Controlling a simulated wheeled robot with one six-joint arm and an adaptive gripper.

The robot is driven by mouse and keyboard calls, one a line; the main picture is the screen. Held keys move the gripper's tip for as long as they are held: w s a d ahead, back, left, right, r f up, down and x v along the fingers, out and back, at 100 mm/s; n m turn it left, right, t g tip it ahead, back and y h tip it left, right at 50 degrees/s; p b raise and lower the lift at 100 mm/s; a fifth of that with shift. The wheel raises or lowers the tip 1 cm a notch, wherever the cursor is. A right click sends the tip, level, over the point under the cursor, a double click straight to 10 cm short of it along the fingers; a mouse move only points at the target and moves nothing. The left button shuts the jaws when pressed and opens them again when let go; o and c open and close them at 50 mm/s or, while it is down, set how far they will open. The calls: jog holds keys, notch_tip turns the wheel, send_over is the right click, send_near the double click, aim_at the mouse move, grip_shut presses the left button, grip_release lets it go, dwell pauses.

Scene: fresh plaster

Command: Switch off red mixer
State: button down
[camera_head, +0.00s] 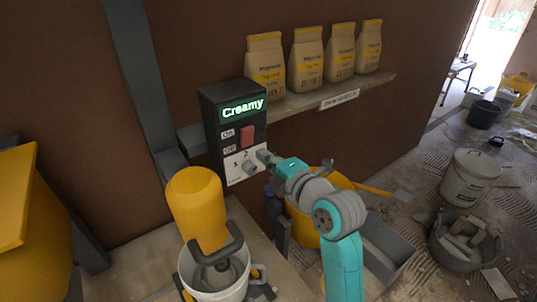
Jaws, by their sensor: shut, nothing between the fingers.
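A red switch (247,135) sits below the display, beside labels "On" and "Off". A grey knob (249,167) is on the white lower panel, with numbers around it. The mixer (196,207) below the box looks yellow, not red, and stands over a white bucket (216,284). My gripper (264,157) is shut and empty at the box's lower right, close to the knob and below the switch. I cannot tell whether it touches the panel.
A shelf (290,104) with several paper bags runs right of the box. A yellow tub (304,228) and a grey tray (385,240) are behind my arm.

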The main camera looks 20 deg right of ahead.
jog(key=f+v, duration=0.2)
jog(key=v, duration=0.7)
jog(key=shift+s, duration=0.2)
jog(key=shift+d+f, duration=0.1)
jog(key=shift+f, duration=0.1)
